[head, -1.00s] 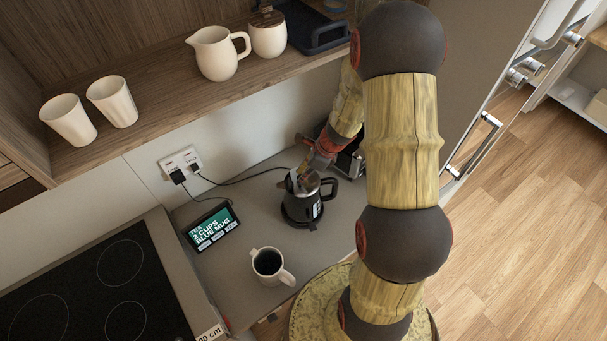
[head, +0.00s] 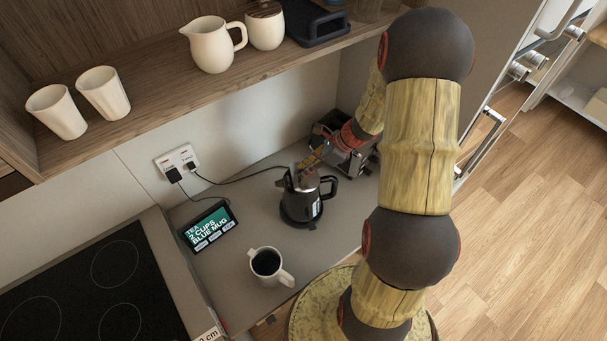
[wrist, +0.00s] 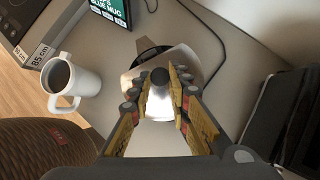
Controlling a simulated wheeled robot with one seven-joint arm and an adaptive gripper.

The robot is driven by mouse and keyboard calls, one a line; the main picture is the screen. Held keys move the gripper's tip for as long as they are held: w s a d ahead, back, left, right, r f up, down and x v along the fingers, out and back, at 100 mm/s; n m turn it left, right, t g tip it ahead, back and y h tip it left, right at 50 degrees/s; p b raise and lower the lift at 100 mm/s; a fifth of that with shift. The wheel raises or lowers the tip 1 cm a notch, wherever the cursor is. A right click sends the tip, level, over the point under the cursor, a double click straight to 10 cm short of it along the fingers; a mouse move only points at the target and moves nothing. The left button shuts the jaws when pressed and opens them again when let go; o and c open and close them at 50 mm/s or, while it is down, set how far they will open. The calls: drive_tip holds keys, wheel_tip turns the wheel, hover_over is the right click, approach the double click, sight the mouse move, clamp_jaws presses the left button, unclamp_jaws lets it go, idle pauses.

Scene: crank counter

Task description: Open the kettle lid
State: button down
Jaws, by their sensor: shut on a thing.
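The dark kettle (head: 302,205) stands on the counter, its black handle on the right and its spout on the left. A dark curved part of the kettle shows beyond the lid. I cannot tell how far the lid is raised.
A white mug (head: 267,264) with dark liquid stands in front of the kettle. A small display (head: 209,227) and a wall socket (head: 177,160) with cables are to the left. A shelf (head: 170,98) hangs above.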

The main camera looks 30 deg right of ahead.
drive_tip(key=d+y, duration=0.1)
drive_tip(key=s+d+r+t+y+b, duration=0.1)
drive_tip(key=y, duration=0.1)
drive_tip(key=shift+d+t, duration=0.15)
drive_tip(key=shift+t, duration=0.15)
drive_tip(key=d+y, duration=0.1)
drive_tip(key=t+y, duration=0.1)
drive_tip(key=s+d+m+t+y, duration=0.1)
drive_tip(key=y, duration=0.1)
drive_tip(key=shift+d+r+b, duration=0.2)
drive_tip(key=shift+d+b, duration=0.15)
drive_tip(key=shift+b, duration=0.05)
drive_tip(key=shift+s+d, duration=0.2)
drive_tip(key=shift+d, duration=0.2)
drive_tip(key=shift+s+f, duration=0.15)
idle(0.3)
